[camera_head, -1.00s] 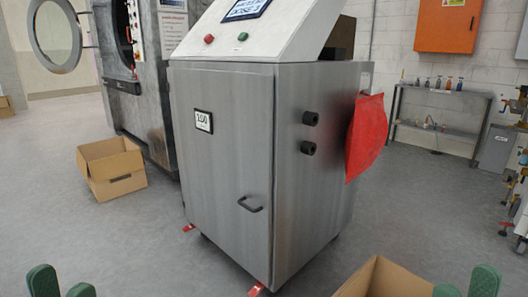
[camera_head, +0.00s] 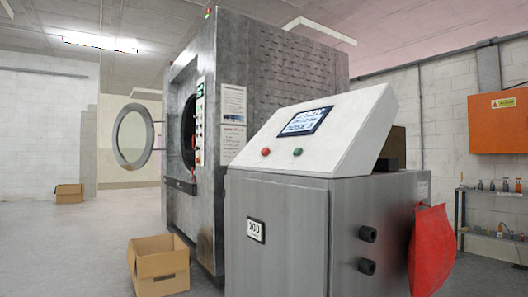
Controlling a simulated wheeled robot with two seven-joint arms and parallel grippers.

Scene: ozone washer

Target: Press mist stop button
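A grey metal cabinet (camera_head: 287,235) with a sloped white control panel (camera_head: 345,125) stands right of centre. The panel carries a lit screen (camera_head: 304,121), a red button (camera_head: 265,152) on the left and a green button (camera_head: 297,152) to its right. No button label is readable, so I cannot tell which is the mist stop button. Behind the cabinet stands a large washer (camera_head: 262,75) with its round door (camera_head: 132,137) swung open. It has a narrow strip of small controls (camera_head: 199,120) beside the opening. Neither of my grippers shows in the view.
An open cardboard box (camera_head: 160,268) stands on the floor left of the cabinet, and another box (camera_head: 69,193) lies farther back. A red bag (camera_head: 432,250) hangs on the cabinet's right side. A shelf with bottles (camera_head: 495,205) is at the right wall.

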